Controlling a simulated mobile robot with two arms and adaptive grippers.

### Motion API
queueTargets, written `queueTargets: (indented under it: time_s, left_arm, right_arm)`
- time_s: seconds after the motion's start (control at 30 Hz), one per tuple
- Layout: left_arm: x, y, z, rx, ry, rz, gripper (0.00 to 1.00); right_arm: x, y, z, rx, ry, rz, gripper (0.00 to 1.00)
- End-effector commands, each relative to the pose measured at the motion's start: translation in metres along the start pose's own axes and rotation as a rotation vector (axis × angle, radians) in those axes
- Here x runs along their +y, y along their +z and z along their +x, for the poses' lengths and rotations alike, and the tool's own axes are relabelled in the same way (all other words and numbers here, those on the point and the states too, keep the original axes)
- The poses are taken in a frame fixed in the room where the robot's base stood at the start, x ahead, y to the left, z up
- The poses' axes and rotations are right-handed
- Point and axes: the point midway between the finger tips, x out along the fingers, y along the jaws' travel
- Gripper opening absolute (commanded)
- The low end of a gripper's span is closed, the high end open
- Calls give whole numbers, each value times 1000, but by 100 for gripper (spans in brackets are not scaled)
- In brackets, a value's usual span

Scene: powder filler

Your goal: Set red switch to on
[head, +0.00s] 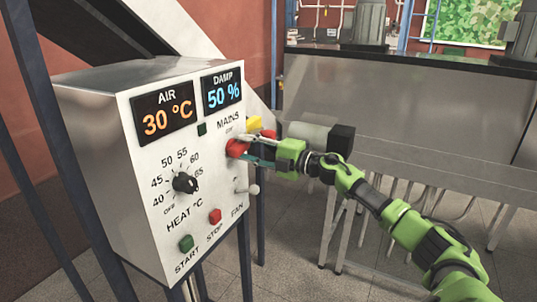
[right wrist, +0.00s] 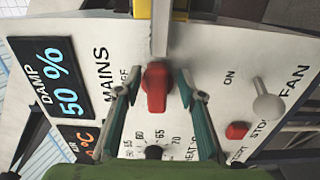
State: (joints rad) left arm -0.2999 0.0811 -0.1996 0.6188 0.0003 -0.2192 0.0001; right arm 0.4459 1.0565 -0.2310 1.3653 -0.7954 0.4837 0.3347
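The red switch (head: 238,147) sits under the MAINS label on the front of a white control box. In the right wrist view the red switch (right wrist: 157,88) is an elongated knob in the middle of the picture. My right gripper (head: 249,151) is at the panel and partly covers the switch in the head view. In the wrist view its two fingers (right wrist: 158,76) stand on either side of the knob, with a visible gap on each side. My left gripper is not in view.
The control box (head: 185,225) also carries a black heat dial (head: 185,183), a green start button (head: 186,243), a red stop button (head: 215,216) and a white-knobbed fan lever (head: 253,189). A yellow part (head: 254,123) sits by the switch. A metal bench (head: 420,100) stands behind.

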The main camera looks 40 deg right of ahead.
Motion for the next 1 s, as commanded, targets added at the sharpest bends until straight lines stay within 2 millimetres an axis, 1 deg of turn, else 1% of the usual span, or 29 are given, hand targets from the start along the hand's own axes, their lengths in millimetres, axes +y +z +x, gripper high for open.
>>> queueTargets:
  time_s: [0.03, 0.2, 0.6, 0.8, 1.0]
  left_arm:
    - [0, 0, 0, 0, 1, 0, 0]
    - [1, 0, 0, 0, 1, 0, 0]
    - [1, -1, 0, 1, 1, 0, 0]
    - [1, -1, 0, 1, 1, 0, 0]
    - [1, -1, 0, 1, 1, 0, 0]
  right_arm:
    - [-2, 0, -8, 0, -5, -3, 36]
    - [-2, 0, -30, 0, -5, -1, 36]
    - [-3, 0, -74, 1, -5, 2, 36]
    - [-2, -1, -92, 2, -4, 2, 36]
    - [-2, -1, -102, 2, -3, 1, 36]
